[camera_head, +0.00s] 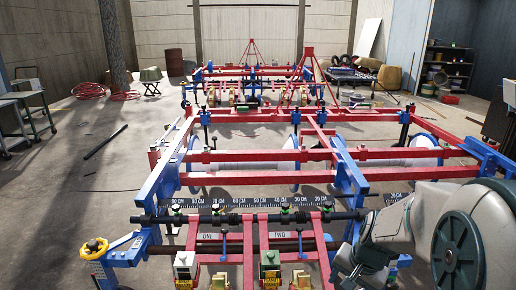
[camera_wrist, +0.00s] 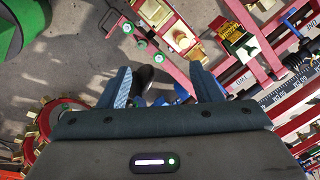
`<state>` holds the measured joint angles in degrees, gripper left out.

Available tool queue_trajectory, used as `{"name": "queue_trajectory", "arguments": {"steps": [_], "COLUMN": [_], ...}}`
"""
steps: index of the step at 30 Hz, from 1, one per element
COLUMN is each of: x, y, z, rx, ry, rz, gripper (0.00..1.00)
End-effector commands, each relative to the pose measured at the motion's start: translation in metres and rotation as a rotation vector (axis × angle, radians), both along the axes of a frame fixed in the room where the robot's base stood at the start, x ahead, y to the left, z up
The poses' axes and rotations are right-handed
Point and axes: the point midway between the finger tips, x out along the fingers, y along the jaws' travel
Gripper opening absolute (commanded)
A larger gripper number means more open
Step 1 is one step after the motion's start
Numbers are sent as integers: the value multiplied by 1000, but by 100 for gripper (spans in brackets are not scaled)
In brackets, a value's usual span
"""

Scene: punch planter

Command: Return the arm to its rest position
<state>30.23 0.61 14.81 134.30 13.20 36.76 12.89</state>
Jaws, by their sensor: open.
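My gripper (camera_wrist: 163,82) shows in the wrist view with its two blue-grey fingers spread apart. It is open and nothing is held between them. Below it are parts of the red and blue planter frame (camera_head: 240,155), a dark rounded part and the concrete floor. In the head view my arm reaches in from the right edge, bent low over the right front of the planter; the fingers cannot be made out there. A black ruler bar with white centimetre marks (camera_head: 262,205) runs across the planter, and it also shows at the right of the wrist view (camera_wrist: 290,88).
A yellow handwheel (camera_head: 94,248) sits at the planter's front left. Row units labelled ONE and TWO stand at the front. A red toothed wheel (camera_wrist: 58,128) and a green rounded thing (camera_wrist: 22,25) are near the gripper. Open floor (camera_head: 95,185) lies left of the planter.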

Motion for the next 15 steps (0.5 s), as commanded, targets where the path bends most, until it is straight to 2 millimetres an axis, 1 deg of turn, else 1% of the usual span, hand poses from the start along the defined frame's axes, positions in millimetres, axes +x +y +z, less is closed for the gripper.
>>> {"name": "queue_trajectory", "arguments": {"steps": [1, 2, 3, 5, 6, 8, 9, 12, 15], "x": [-7, -11, -17, -27, -33, -43, -50, -68, -84], "y": [9, 13, 19, 27, 32, 39, 43, 52, 59], "z": [38, 51, 68, 93, 110, 134, 150, 187, 217], "rx": [-27, -40, -58, -84, -101, -124, -139, -172, -198], "ry": [-9, -12, -14, -21, -26, -32, -38, -53, -65], "rz": [56, 86, 128, 189, 229, 288, 327, 420, 503], "gripper": [59, 59, 59, 59, 59, 59, 59, 59, 59]}}
